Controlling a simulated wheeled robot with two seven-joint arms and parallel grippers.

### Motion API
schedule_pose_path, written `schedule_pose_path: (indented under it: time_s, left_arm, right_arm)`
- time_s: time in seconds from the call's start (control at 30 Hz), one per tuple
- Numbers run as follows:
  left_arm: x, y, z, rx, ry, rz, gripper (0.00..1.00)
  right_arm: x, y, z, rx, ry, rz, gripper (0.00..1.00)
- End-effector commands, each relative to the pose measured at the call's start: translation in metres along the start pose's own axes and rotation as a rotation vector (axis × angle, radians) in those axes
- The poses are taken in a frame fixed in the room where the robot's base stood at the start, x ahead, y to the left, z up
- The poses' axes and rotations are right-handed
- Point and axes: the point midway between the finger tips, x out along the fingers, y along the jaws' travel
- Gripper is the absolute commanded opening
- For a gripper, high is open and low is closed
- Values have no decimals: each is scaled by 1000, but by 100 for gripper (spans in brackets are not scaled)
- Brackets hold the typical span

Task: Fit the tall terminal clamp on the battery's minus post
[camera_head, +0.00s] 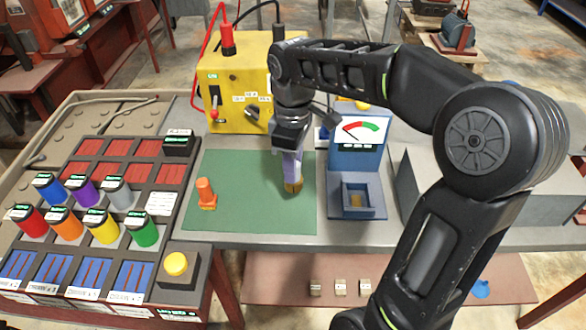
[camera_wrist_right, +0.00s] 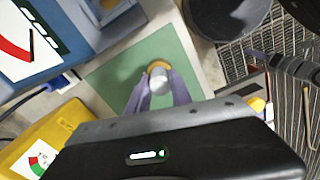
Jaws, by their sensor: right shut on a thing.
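My right gripper (camera_head: 292,180) points down over the green mat (camera_head: 235,210) and is shut on a small piece with a brass-coloured end (camera_head: 294,187). The right wrist view shows my right gripper's pale purple fingers (camera_wrist_right: 159,95) on both sides of this piece (camera_wrist_right: 159,83), with a grey round top and a yellow-brass edge. It may be the tall terminal clamp, but the fingers hide much of it. I cannot tell whether it touches the mat. An orange upright piece (camera_head: 206,194) stands on the mat's left. I make out no clear battery or minus post. My left gripper is out of view.
A yellow box (camera_head: 235,85) with red and black leads stands behind the mat. A blue gauge unit (camera_head: 357,150) with an open tray (camera_head: 358,200) stands right of it. A rack of several coloured cylinders (camera_head: 62,222) fills the left. The mat's middle is clear.

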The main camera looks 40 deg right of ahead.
Motion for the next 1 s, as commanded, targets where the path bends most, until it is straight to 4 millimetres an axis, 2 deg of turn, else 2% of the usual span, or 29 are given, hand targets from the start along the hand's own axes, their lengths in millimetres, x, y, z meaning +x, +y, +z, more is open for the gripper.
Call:
schedule_pose_path:
  time_s: [0.43,0.57,0.67,0.9,1.0]
  left_arm:
    - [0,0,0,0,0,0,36]
    - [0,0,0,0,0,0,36]
    - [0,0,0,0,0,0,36]
    - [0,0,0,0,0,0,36]
    - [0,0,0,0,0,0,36]
  right_arm:
    - [0,0,-1,3,0,1,0]
    - [3,0,-14,47,1,-2,0]
    - [8,-2,-37,133,3,-4,0]
    - [29,-20,-119,455,1,-6,0]
    - [36,-28,-142,559,1,-2,0]
